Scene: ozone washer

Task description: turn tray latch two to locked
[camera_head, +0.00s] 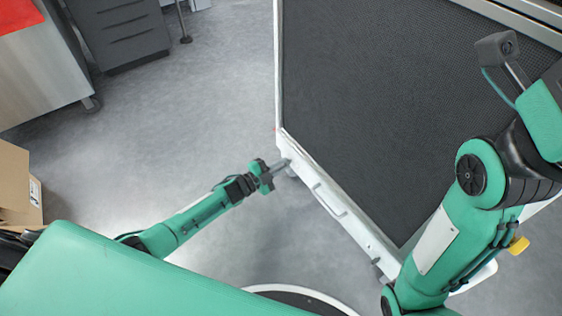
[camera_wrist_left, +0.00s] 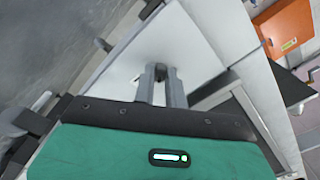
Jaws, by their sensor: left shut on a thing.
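The tray (camera_head: 375,110) fills the upper right of the head view, with a dark mesh surface and a white rim. My left gripper (camera_head: 284,164) reaches its near-left edge. In the left wrist view its two grey fingers (camera_wrist_left: 161,72) are closed around a small dark latch knob (camera_wrist_left: 158,69) on a white panel. The fingers hide part of the knob, so I cannot tell its turned position. A second small grey fitting (camera_head: 379,264) sits at the lower end of the same edge. My right arm crosses the right side; its gripper does not show.
A white handle (camera_head: 329,199) lies along the tray's near edge, between the two fittings. A grey drawer cabinet (camera_head: 120,30) and a metal counter (camera_head: 40,70) stand at upper left. A cardboard box (camera_head: 15,185) is at far left. The floor between is clear.

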